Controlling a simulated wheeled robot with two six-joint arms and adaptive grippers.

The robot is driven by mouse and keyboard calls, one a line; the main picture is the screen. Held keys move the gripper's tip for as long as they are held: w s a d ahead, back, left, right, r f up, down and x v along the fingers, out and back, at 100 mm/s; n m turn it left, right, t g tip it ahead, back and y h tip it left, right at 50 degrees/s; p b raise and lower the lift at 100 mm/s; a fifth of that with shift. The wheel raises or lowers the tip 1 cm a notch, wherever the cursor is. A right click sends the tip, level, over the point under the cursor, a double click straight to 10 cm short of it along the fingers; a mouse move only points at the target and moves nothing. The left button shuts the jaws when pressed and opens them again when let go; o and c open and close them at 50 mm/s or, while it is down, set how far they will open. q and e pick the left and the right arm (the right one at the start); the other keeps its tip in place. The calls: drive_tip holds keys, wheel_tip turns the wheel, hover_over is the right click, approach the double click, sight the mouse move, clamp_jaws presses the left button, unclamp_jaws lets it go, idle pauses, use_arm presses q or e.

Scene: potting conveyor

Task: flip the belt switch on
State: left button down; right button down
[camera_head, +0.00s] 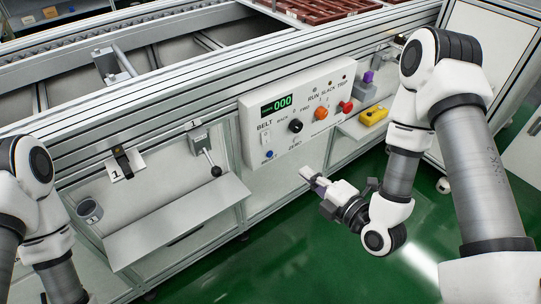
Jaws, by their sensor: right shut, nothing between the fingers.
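The belt switch (265,138) is a small white rocker under the word BELT on the left part of the white control panel (254,109). Its on or off position is too small to tell. My right gripper (308,175) is shut and empty, in front of the panel's lower edge, below and to the right of the switch and apart from it. My left arm shows at the left edge, and its gripper is out of the picture.
The panel also carries a green display (283,104) reading 000, a black knob (295,126), an orange knob (321,113) and a red button (346,106). A lever (208,160) and a metal shelf (180,220) are to the left. A yellow item (374,116) sits at right.

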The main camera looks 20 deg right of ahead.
drive_tip(key=shift+r, duration=0.1)
drive_tip(key=b, duration=0.8)
approach(267, 143)
drive_tip(key=x, duration=0.6)
drive_tip(key=shift+w+a, duration=0.1)
drive_tip(key=shift+w, duration=0.05)
drive_tip(key=shift+w+a, duration=0.15)
drive_tip(key=shift+w, duration=0.25)
